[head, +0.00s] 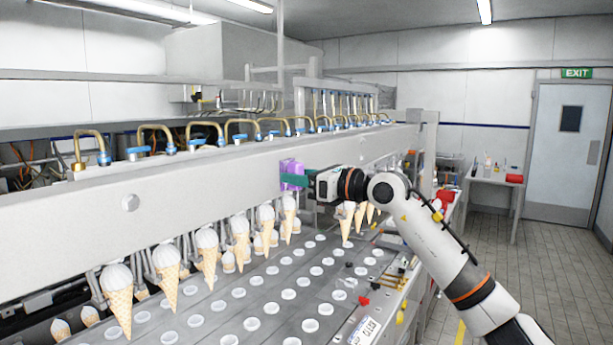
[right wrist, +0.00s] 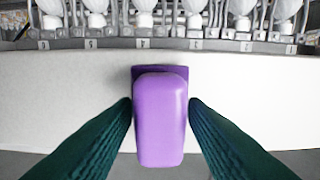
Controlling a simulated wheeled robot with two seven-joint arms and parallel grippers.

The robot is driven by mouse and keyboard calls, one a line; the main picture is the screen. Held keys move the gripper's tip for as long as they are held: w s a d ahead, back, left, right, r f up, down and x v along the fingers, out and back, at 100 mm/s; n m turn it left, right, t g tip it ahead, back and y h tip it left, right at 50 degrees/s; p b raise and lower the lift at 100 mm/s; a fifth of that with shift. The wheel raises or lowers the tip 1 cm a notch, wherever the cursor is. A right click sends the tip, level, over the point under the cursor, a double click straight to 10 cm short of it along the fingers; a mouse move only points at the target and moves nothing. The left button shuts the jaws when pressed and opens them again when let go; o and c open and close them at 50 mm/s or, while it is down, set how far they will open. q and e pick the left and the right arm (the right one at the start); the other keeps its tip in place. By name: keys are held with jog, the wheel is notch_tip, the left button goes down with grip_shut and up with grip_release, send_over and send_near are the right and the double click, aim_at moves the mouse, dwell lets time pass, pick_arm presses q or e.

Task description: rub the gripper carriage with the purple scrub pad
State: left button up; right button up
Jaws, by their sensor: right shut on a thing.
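The purple scrub pad (head: 291,170) is at the front face of the gripper carriage (head: 200,188), the long pale beam across the machine. In the right wrist view the pad (right wrist: 161,115) sits between the green fingers of my right gripper (right wrist: 161,118), with its far end against or very near the pale carriage face (right wrist: 60,85). My right gripper (head: 296,180) is shut on the pad; in the head view its fingers cover part of it. I cannot tell for certain whether the pad touches the face. My left gripper is not in view.
Several ice cream cones (head: 118,295) hang in a row under the carriage, above a plate with rows of round holes (head: 235,312). Blue-and-brass pipe fittings (head: 155,140) line the top. A side table (head: 492,178) and a door (head: 568,150) stand at the right, with clear tiled floor.

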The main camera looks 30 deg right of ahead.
jog(key=shift+s+a, duration=0.25)
jog(key=shift+a, duration=0.45)
jog(key=b+v, duration=0.4)
jog(key=v, duration=0.1)
jog(key=shift+s+d, duration=0.1)
jog(key=shift+s, duration=0.25)
